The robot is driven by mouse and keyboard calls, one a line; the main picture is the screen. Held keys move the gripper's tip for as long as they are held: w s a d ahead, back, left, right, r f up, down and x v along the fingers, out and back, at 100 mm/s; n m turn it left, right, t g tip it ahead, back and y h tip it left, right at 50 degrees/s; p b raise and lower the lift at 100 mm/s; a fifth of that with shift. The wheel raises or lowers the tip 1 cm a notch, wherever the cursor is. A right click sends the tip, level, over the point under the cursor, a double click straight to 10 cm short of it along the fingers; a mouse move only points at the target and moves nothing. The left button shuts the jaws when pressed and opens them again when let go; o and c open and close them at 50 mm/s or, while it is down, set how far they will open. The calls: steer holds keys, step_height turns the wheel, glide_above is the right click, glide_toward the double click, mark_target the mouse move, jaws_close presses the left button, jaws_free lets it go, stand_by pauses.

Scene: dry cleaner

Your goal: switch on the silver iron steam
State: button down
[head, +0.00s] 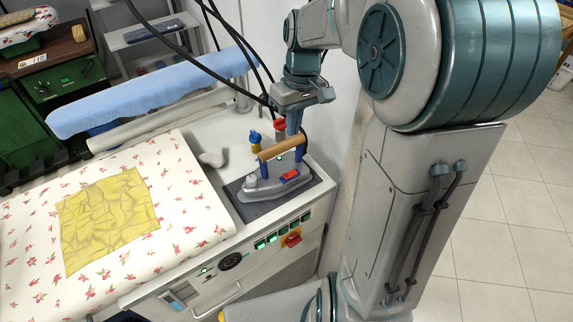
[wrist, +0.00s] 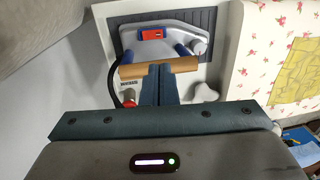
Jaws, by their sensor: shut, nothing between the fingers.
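The silver iron (head: 262,190) rests upright on a dark pad (head: 246,211) at the right end of the ironing table. It has a wooden handle (head: 277,150) on blue posts. A red rocker switch (head: 290,175) sits on its body; it also shows in the wrist view (wrist: 153,34), beyond the handle. My gripper (head: 293,133) is shut and empty, pointing down close to the handle. In the wrist view its blue-grey fingers (wrist: 158,69) overlap the handle's middle; I cannot tell whether they touch it. The switch is uncovered in both views.
Red (head: 280,124) and yellow-blue (head: 255,140) fittings stand behind the iron, with black hoses nearby. A yellow cloth (head: 108,220) lies on the floral ironing surface (head: 195,205). A blue padded arm (head: 150,93) runs behind. The panel below has green buttons and a red knob (head: 292,240).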

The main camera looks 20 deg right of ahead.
mark_target(286, 175)
steer(key=f, duration=0.4)
steer(key=a+f, duration=0.1)
steer(key=f, duration=0.9)
steer(key=shift+s+a+p, duration=0.25)
steer(key=shift+a+p, duration=0.05)
steer(key=shift+p, duration=0.1)
